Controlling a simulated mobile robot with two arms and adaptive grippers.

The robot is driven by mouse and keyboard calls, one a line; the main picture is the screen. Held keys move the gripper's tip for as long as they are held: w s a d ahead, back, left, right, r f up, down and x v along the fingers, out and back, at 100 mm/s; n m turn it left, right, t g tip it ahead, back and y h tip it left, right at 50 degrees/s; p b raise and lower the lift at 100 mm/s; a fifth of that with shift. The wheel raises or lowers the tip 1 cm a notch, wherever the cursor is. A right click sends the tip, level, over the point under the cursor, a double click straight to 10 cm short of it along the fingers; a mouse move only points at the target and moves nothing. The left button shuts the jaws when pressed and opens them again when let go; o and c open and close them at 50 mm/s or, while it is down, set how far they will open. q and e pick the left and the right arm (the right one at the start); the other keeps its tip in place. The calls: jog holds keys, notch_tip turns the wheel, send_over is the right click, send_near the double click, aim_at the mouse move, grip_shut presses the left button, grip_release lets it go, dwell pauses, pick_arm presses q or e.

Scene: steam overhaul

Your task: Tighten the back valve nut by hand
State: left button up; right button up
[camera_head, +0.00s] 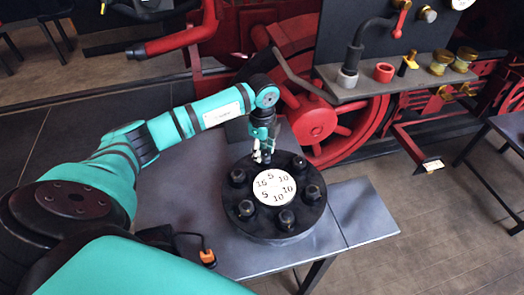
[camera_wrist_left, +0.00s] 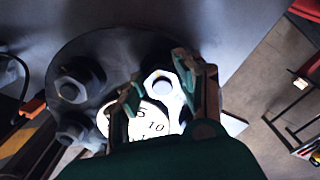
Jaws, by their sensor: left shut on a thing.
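A round black valve cover (camera_head: 262,230) lies on a grey table, with several dark nuts around its rim. A white disc (camera_head: 275,188) with printed numbers sits at its middle. My left gripper (camera_head: 262,155) reaches down from above at the cover's back edge and is shut on the back valve nut, which it mostly hides in the head view. In the left wrist view the back nut (camera_wrist_left: 160,83) is brightly lit between the two fingers. Other nuts, such as the left one (camera_head: 238,177) and the right one (camera_head: 311,193), stand free. My right gripper is not in view.
The grey table (camera_head: 356,212) has free room right of the cover. Behind it stand a red wheel (camera_head: 309,118) and a shelf (camera_head: 358,88) holding a red ring (camera_head: 384,72) and brass fittings. An orange-tipped thing (camera_head: 208,257) lies at the table's front left.

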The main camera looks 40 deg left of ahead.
pick_arm(q)
jog(key=m+b, duration=0.1)
jog(key=m, duration=0.1)
jog(key=m+b, duration=0.1)
jog(key=m, duration=0.1)
jog(key=shift+w+f+b, duration=0.15)
jog(key=shift+w+b, duration=0.1)
jog(key=shift+b, duration=0.05)
jog(key=m+b, duration=0.1)
jog(key=m, duration=0.2)
jog(key=shift+w+b, duration=0.1)
jog(key=shift+b, duration=0.3)
jog(key=shift+m+b, duration=0.35)
jog(key=shift+m, duration=0.45)
jog(key=shift+d+r, duration=0.1)
jog(key=shift+r, duration=0.1)
jog(key=o, duration=1.2)
jog(key=shift+c, duration=0.2)
notch_tip(320, 180, up, 12)
